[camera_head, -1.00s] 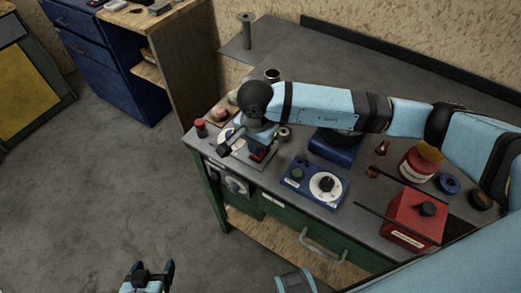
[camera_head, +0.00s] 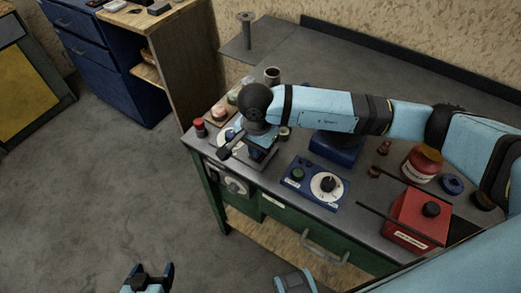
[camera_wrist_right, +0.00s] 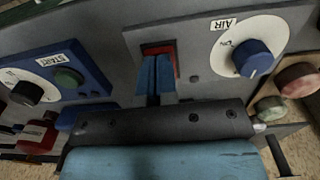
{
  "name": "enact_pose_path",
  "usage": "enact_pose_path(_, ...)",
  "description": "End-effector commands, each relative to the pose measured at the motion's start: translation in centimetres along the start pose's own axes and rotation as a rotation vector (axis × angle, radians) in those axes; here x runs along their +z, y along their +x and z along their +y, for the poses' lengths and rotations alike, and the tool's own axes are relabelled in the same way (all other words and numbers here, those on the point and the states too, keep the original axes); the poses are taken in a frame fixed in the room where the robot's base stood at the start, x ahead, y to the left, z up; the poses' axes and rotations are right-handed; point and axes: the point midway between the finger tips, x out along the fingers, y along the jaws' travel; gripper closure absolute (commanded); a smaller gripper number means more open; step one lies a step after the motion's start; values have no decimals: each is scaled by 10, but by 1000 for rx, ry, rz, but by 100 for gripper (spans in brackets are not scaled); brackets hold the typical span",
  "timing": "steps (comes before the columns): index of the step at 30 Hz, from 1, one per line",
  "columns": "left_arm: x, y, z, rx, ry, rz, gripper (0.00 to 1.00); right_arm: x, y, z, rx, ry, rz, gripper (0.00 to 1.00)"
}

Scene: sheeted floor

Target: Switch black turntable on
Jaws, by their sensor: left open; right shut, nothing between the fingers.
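A black knob (camera_head: 328,184) sits on a white dial on a blue box on the bench; I cannot be sure it is the black turntable. It also shows at the left of the right wrist view (camera_wrist_right: 27,92), near a green button (camera_wrist_right: 68,77) and a START label. My right gripper (camera_wrist_right: 155,72) is shut and empty, its fingertips at a red-edged slot (camera_wrist_right: 158,49) in a grey panel; contact is unclear. In the head view the right wrist partly hides this panel. My left gripper (camera_head: 148,272) is open and empty over the floor, away from the bench.
A white dial with a blue knob (camera_wrist_right: 253,58), labelled AIR, is right of the slot. A red box (camera_head: 418,220) and red jar (camera_head: 421,164) stand on the bench's right side. The floor at left is clear.

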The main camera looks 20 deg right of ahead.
Motion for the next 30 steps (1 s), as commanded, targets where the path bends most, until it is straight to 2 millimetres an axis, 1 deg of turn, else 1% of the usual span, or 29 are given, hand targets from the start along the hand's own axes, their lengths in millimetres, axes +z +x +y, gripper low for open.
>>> enact_pose_path(20,7,5,0,0,0,0,23,0,9,0,1,1,0,100)
enact_pose_path(23,6,4,0,0,0,0,23,0,6,0,1,0,0,100)
enact_pose_path(30,-1,0,0,0,0,0,23,0,-12,0,0,-1,0,100)
